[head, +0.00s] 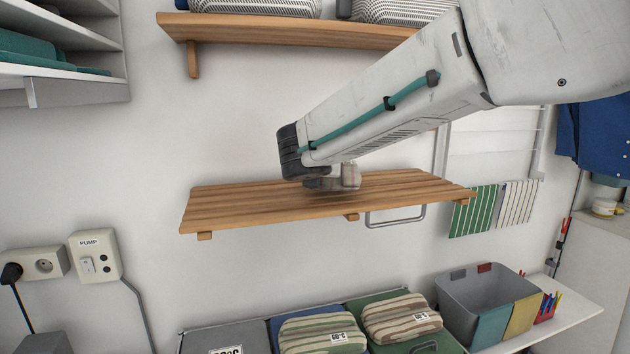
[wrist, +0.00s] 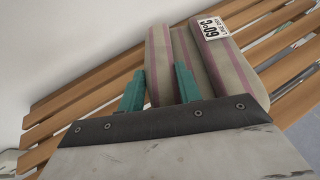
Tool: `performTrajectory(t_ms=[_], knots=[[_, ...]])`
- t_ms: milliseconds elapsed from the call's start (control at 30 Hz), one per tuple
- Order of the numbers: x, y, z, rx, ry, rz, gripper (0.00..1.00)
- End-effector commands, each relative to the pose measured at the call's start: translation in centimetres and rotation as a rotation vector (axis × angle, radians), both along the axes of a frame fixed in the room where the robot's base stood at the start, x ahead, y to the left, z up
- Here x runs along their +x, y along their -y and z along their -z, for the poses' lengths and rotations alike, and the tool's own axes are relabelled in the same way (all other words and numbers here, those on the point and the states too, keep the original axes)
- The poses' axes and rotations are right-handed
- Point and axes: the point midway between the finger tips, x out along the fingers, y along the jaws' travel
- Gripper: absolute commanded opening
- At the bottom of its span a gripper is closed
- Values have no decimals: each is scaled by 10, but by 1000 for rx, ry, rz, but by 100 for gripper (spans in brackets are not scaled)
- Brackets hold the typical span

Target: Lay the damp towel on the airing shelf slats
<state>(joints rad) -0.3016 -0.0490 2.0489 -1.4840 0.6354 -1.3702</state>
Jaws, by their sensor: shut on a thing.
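The damp towel is a folded beige bundle with mauve stripes and a white 60°C tag; it fills the middle of the wrist view (wrist: 235,70). My gripper (wrist: 158,88) is shut on a fold at its near side, with one teal finger on each side of the fold. The airing shelf is a wooden slatted board on the wall (head: 235,205), and its slats run behind the towel in the wrist view (wrist: 45,125). In the head view a small part of the towel (head: 350,176) shows over the shelf's middle, the rest hidden by my arm. I cannot tell whether it touches the slats.
The slats look bare on both sides of my arm. An upper wooden shelf (head: 290,31) holds patterned bins. Below are striped folded towels (head: 322,333) on bin lids and a grey basket (head: 468,300). A metal rail (head: 395,221) hangs under the shelf, with striped cloths (head: 474,212) to its right.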

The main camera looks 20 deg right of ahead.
Motion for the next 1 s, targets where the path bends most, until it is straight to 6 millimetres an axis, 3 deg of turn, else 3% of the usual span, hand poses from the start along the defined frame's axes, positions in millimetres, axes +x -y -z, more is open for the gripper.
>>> performTrajectory(t_ms=[167, 567, 600, 633, 1000], knots=[[0, -1, 21, -2, -3, -1, 11], [0, -1, 26, -2, -2, -1, 11], [0, -1, 26, -1, -2, -1, 45], [-1, -1, 26, -1, -2, -1, 54], [-1, -1, 21, 1, 1, -1, 56]])
